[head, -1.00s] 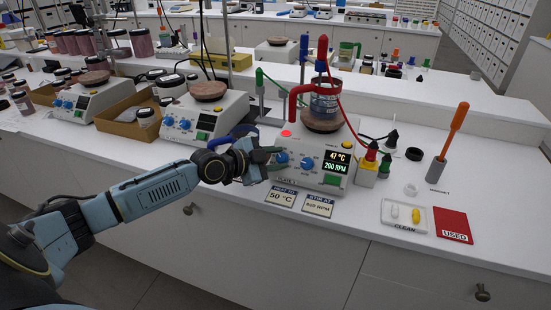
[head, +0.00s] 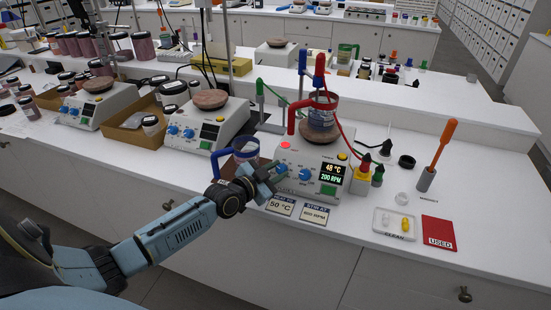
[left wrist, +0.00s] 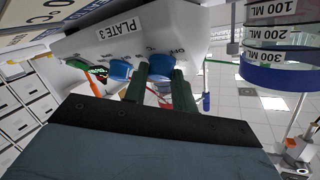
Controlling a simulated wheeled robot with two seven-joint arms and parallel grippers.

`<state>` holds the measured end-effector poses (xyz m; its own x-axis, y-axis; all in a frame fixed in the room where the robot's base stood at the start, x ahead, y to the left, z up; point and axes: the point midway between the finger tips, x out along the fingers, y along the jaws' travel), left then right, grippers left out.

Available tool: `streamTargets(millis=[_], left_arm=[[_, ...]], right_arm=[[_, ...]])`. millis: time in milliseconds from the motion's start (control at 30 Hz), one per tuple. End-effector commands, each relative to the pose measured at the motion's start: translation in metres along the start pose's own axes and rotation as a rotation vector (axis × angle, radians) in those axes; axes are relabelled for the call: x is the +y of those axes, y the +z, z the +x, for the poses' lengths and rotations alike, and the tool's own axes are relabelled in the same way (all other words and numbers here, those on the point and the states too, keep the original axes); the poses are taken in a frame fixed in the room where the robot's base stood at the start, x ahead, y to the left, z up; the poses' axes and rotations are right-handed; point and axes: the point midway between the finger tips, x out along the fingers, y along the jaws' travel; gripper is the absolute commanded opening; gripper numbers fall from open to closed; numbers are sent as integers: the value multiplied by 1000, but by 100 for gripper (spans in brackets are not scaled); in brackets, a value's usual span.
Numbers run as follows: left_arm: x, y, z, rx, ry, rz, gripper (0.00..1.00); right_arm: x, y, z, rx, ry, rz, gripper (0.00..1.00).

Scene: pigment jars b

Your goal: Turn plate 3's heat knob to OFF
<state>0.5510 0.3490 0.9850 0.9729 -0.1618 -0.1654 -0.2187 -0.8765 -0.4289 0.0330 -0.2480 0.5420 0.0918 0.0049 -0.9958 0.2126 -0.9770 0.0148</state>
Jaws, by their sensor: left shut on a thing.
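Plate 3 (head: 328,153) is the white hot plate at the center of the head view. Its display (head: 330,174) reads 48 °C and 200 RPM. Its heat knob (head: 281,168) is the left blue knob; the other blue knob (head: 308,175) is to its right. My left gripper (head: 274,178) is at the front panel. In the left wrist view, upside down, the fingers (left wrist: 160,82) are closed around the heat knob (left wrist: 160,62), beside OFF lettering. Its pointer is too small to read. The PLATE 3 label (left wrist: 120,25) shows there. My right gripper is out of view.
A red-handled beaker (head: 321,120) stands on plate 3. A blue-rimmed beaker (head: 246,150) stands close behind my left gripper. Two cards (head: 280,206) lie in front. A clean tray (head: 394,224) and red USED mat (head: 438,233) lie to the right.

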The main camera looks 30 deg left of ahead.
Motion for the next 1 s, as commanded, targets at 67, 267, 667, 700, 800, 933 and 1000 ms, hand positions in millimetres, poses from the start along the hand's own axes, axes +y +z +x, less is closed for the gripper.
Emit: streamTargets(millis=[67, 267, 667, 700, 800, 933, 1000], left_arm=[[1, -5, -1, -4, -47, -67, 4], [4, -4, 0, -4, -169, -212, 4], [10, -4, 2, -3, -412, -501, 4], [10, -4, 2, -3, -435, -529, 4], [11, -5, 3, -3, -490, -594, 4], [12, -5, 4, -3, -552, -668, 4], [12, -5, 4, -2, -582, -703, 4]], right_arm=[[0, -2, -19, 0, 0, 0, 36], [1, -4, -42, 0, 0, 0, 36], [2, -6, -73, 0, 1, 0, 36], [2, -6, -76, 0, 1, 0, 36], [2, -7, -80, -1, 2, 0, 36], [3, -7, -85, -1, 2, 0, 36], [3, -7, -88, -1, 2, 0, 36]])
